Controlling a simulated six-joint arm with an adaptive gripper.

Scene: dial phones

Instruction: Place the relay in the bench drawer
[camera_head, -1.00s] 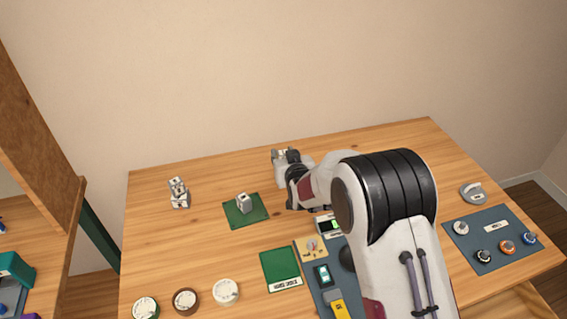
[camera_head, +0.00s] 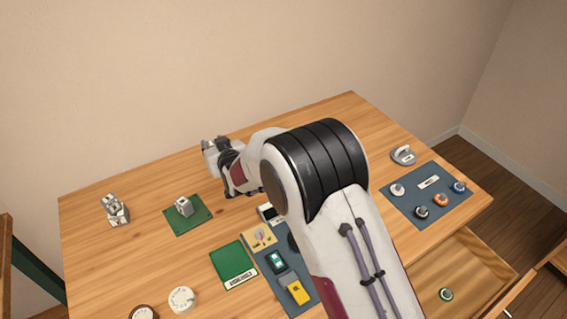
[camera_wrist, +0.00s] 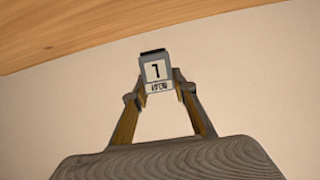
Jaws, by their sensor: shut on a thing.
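My gripper (camera_wrist: 160,88) is shut on a small grey block (camera_wrist: 155,70), which I take to be the relay. The block has a white face marked "1" and a smaller label that I cannot read. In the head view my gripper (camera_head: 212,148) is near the table's back edge, and the block cannot be made out clearly there. The bench drawer (camera_head: 490,265) stands open at the lower right, under the table's right side. A round green-rimmed part (camera_head: 446,294) lies inside it. My gripper is far from the drawer, with my arm between them.
A similar silver block (camera_head: 184,206) sits on a green mat (camera_head: 200,222). A metal part (camera_head: 116,210) stands at the left. A blue-grey mat (camera_head: 405,201) with several knobs lies at the right. Tools and dials lie in front. Bare wood surrounds the green mat.

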